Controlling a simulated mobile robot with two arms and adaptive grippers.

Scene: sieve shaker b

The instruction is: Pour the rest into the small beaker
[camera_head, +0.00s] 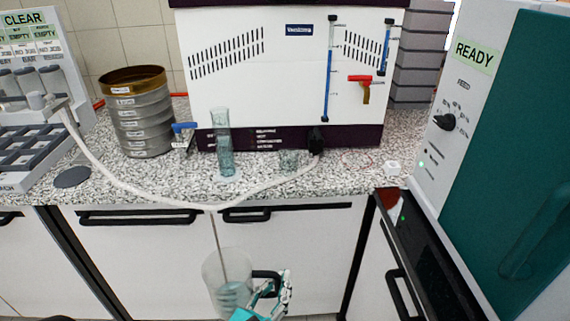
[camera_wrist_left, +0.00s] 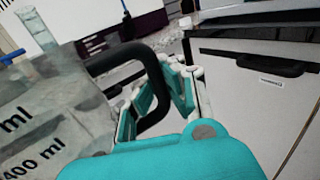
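A large clear jug (camera_head: 226,268) with a black handle (camera_head: 268,276) is held in front of the counter's front edge, below the counter top. Bluish liquid shows in its lower part. My left gripper (camera_head: 284,288) is at the handle and looks shut on it; the wrist view shows its teal fingers (camera_wrist_left: 160,95) around the black handle (camera_wrist_left: 115,60), beside the jug wall with ml markings (camera_wrist_left: 50,110). A small beaker (camera_head: 289,160) stands on the counter, right of a tall measuring cylinder (camera_head: 224,150). My right gripper is not in view.
A white hose (camera_head: 150,195) sags across the counter's front edge, from the left rack to the black tap (camera_head: 317,140). A sieve stack (camera_head: 143,125) stands at the left. A white unit marked READY (camera_head: 470,90) stands at the right. The white machine (camera_head: 270,75) stands behind the glassware.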

